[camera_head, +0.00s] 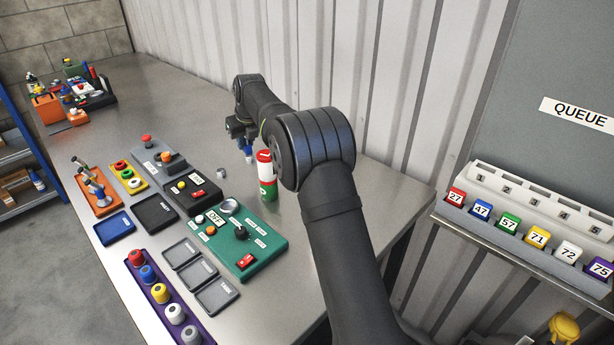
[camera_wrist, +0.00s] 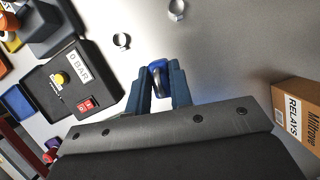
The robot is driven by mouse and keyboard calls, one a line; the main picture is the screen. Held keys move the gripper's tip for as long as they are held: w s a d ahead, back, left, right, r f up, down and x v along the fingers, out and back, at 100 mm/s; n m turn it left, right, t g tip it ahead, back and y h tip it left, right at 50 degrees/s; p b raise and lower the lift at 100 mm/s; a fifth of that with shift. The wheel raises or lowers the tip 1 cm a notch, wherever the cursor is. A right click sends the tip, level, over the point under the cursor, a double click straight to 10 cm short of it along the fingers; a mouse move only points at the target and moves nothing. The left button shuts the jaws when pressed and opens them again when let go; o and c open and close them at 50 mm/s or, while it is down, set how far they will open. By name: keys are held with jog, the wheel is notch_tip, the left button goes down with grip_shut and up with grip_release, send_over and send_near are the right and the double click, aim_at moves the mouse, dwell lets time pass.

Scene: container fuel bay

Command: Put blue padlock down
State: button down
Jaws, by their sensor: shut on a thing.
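The blue padlock (camera_wrist: 158,66) is between the fingertips of my gripper (camera_wrist: 161,84) in the wrist view, with part of its metal shackle showing. My gripper is shut on it. In the head view my gripper (camera_head: 242,137) is over the far part of the steel table, behind the red, white and green can, and a small blue patch of the padlock (camera_head: 248,150) shows below it. The padlock looks held above the table top; the exact height is hard to tell.
Bare steel table (camera_head: 190,105) lies around my gripper. Two small metal rings (camera_wrist: 122,41) and a brown RELAYS box (camera_wrist: 298,112) are nearby. A black panel (camera_wrist: 74,82) is at left. The can (camera_head: 266,175) and green panel (camera_head: 240,240) stand nearer; the corrugated wall (camera_head: 290,50) is behind.

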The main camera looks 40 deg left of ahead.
jog(key=w+d+n+g, duration=0.1)
jog(key=w+d, duration=0.3)
jog(key=d, duration=0.4)
jog(key=w+d+n, duration=0.2)
jog(key=w+d, duration=0.3)
jog(key=d, duration=0.3)
jog(key=w+d+n+g, duration=0.1)
jog(key=w+d, duration=0.3)
jog(key=d, duration=0.4)
jog(key=w+d+n, duration=0.1)
jog(key=d+n, duration=0.2)
jog(key=d, duration=1.3)
jog(key=shift+g, duration=0.4)
notch_tip(320, 180, down, 5)
jog(key=shift+r, duration=0.1)
jog(key=shift+f, duration=2.35)
jog(key=shift+f, duration=0.1)
jog(key=c, duration=1.3)
grip_release()
